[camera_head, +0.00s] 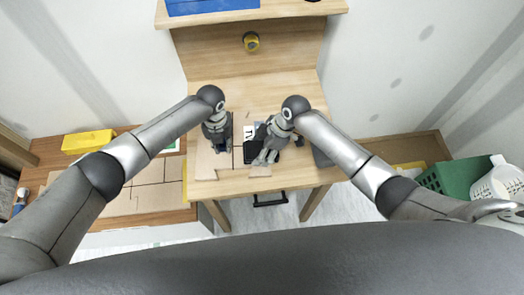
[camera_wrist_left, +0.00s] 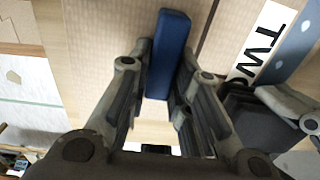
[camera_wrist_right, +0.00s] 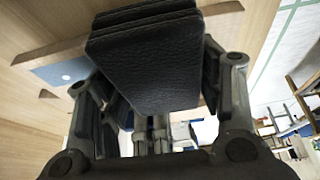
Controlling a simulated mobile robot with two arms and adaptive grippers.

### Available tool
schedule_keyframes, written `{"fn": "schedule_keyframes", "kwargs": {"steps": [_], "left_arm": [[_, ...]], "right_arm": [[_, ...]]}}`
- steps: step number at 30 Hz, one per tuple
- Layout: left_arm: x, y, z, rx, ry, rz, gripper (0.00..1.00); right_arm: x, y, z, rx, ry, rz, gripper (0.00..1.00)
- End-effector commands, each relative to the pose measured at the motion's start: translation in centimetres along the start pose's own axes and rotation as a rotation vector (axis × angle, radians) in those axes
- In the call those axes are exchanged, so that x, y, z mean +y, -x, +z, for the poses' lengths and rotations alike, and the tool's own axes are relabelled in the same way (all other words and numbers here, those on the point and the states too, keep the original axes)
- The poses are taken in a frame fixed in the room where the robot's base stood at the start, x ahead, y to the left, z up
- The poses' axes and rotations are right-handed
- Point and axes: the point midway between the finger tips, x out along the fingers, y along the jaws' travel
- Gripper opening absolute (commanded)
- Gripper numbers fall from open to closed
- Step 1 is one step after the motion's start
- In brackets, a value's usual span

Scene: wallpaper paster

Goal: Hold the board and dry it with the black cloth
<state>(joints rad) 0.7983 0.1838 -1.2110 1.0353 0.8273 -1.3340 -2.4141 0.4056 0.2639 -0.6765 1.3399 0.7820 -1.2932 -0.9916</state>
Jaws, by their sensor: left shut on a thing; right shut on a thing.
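The light tan board (camera_head: 205,165) lies on the wooden table, with dark lines across it and a white label reading "TW…" (camera_wrist_left: 262,40) beside one line. My left gripper (camera_head: 221,148) is over the board, shut on a blue bar (camera_wrist_left: 170,55); I cannot tell whether the bar is fixed to the board. My right gripper (camera_head: 264,157) is to its right, shut on the folded black cloth (camera_wrist_right: 155,62). The cloth's dark edge also shows in the left wrist view (camera_wrist_left: 252,118), close to the label. Whether the cloth touches the board is hidden.
A yellow roll (camera_head: 251,42) stands at the table's back, below a shelf with a blue item (camera_head: 205,6). A yellow box (camera_head: 88,141) is on the left side table. A green crate (camera_head: 450,178) and a white basket (camera_head: 498,183) are at the right.

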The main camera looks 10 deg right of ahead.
Motion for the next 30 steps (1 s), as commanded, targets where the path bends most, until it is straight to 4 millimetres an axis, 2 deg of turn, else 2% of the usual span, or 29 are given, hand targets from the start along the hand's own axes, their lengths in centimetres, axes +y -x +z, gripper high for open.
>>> {"fn": "schedule_keyframes", "kwargs": {"steps": [3, 18, 28, 29, 30], "left_arm": [[0.0, -0.2, -0.3, 0.006, -0.004, 0.001, 0.0], [-0.1, -0.1, -0.1, 0.003, -0.005, 0.0, 0.0], [-0.1, -0.1, -0.1, 0.001, -0.005, -0.001, 0.0], [-0.1, -0.1, 0.0, 0.001, -0.005, -0.001, 0.0], [-0.1, -0.1, 0.0, 0.0, -0.005, -0.001, 0.0]], "right_arm": [[2.3, 0.1, 0.0, -0.002, -0.001, 0.007, 0.31], [9.9, 0.0, 0.1, -0.001, -0.001, 0.008, 0.31], [12.6, 0.1, 0.0, 0.003, -0.001, 0.008, 0.31], [12.0, -0.2, 0.2, -0.003, 0.002, 0.004, 0.31], [12.9, 0.1, 0.1, 0.003, 0.0, 0.01, 0.31]]}}
